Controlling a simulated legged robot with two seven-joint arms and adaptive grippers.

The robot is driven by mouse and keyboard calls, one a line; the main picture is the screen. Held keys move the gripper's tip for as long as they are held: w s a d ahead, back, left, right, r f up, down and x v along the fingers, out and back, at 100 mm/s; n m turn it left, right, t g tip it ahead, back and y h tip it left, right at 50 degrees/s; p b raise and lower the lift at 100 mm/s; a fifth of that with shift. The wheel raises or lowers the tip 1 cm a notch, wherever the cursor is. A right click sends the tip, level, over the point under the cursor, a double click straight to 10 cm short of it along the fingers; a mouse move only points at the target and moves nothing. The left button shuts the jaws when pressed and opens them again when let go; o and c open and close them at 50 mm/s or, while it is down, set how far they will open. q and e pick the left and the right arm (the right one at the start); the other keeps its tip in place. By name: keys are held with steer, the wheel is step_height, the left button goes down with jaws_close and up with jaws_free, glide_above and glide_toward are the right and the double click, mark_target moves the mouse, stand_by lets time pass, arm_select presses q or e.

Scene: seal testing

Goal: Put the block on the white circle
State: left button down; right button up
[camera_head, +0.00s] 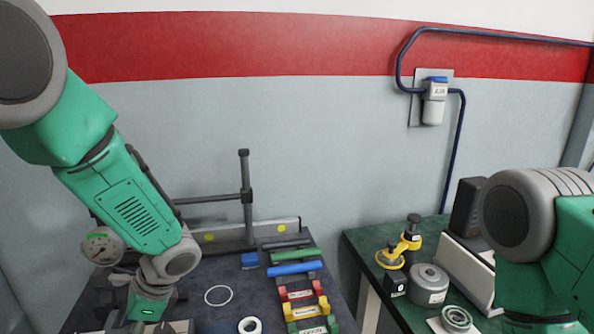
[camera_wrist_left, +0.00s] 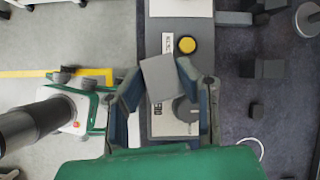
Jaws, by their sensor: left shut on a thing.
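A grey block (camera_wrist_left: 160,77) sits between the two fingers of my left gripper (camera_wrist_left: 162,95) in the left wrist view, and the gripper is shut on it. In the head view my left arm comes down at the left, and the held block cannot be made out there. The white circle (camera_head: 218,295) is a thin outline on the dark table mat, to the right of my left wrist. Part of a white outline (camera_wrist_left: 258,142) shows at the lower right of the left wrist view. My right arm shows at the right edge, but its gripper is out of view.
A blue block (camera_head: 250,261), a white ring (camera_head: 250,325) and coloured bars (camera_head: 295,268) lie on the dark table. A black stand (camera_head: 246,195) rises at the back. A green table (camera_head: 375,250) at right holds yellow-black fittings and a grey cylinder (camera_head: 428,285).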

arm_select(q)
steer(key=s+d+f+n+g+h, duration=0.2)
steer(key=s+d+n+g+h, duration=0.25)
steer(key=s+d+n, duration=0.65)
steer(key=w+a+f+n+b, duration=0.1)
steer(key=w+a+f+b, duration=0.1)
steer(key=f+b, duration=0.4)
steer(key=shift+a+f+b, duration=0.4)
steer(key=shift+a+b, duration=0.1)
steer(key=shift+a, duration=0.1)
